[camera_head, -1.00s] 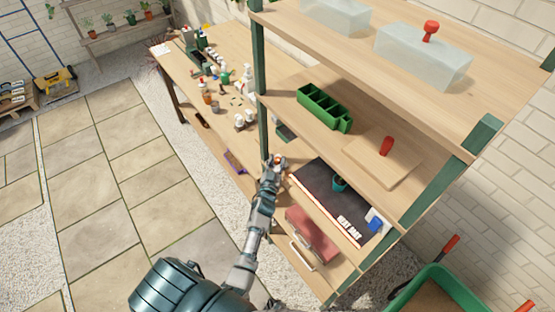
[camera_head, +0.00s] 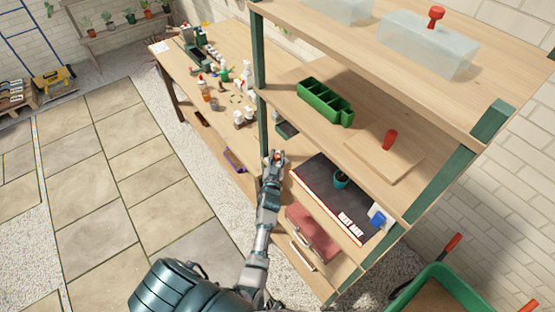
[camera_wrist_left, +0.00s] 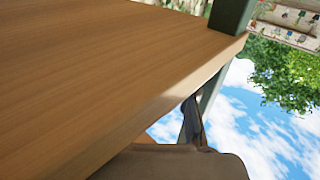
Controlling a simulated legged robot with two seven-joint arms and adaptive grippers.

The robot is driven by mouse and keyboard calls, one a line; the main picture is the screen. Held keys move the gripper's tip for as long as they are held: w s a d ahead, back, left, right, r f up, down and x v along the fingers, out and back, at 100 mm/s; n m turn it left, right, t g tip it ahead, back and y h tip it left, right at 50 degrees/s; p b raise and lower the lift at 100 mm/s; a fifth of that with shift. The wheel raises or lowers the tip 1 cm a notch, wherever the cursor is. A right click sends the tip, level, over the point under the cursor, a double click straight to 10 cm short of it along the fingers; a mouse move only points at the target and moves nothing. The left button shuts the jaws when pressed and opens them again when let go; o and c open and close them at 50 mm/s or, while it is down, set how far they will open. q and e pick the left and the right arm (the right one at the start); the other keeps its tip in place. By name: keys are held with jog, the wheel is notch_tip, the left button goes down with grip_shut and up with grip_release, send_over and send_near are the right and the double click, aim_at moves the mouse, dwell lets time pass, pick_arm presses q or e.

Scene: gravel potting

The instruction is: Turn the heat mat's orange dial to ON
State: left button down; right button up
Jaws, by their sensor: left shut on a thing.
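The black heat mat (camera_head: 325,203) lies on a lower shelf of the rack, with "HEAT MAT" in white letters along its front edge. The orange dial (camera_head: 277,154) shows as a small orange spot at the tip of my left gripper (camera_head: 275,158), at the shelf's left end. My left gripper is shut on the dial, and its fingers hide most of it. Which way the dial points cannot be seen. The left wrist view shows a wooden shelf board and a dark, blurred part of my gripper, but no dial. My right gripper is not in view.
A small teal pot (camera_head: 341,179) with a plant stands on the mat. A blue and white item (camera_head: 377,217) lies at its right corner. A green rack post (camera_head: 262,130) stands close to my left gripper. Another shelf with a green divided tray (camera_head: 325,102) overhangs the mat.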

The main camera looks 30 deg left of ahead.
pick_arm(q)
jog(key=c, duration=1.2)
grip_release()
jog(key=v, duration=1.2)
jog(key=shift+w+f, duration=0.1)
